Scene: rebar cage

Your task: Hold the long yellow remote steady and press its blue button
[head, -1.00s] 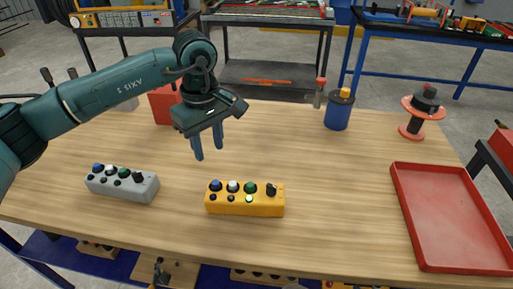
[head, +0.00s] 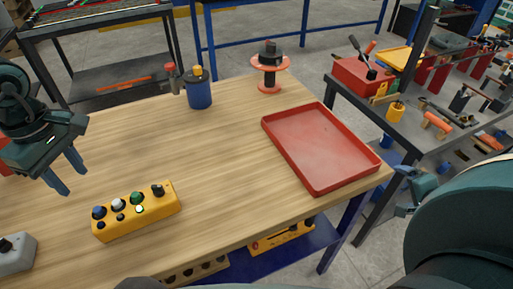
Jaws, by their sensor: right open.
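The long yellow remote (head: 150,212) lies on the wooden table at lower left in the head view. Its top carries several buttons; a large blue button (head: 99,211) sits at its left end, beside white and green ones, with a black knob at the right end. My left gripper (head: 67,173) hangs at the left, above and behind the remote, its two fingers apart with nothing between them. My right gripper (head: 404,196) shows only partly at the right, beyond the table's right edge, mostly hidden by my own arm. Neither gripper touches the remote.
A grey button box (head: 18,254) lies at the lower left edge. A red tray (head: 318,148) is on the right of the table. A blue container (head: 199,93) and a red-flanged spool (head: 269,70) stand at the back. The middle of the table is clear.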

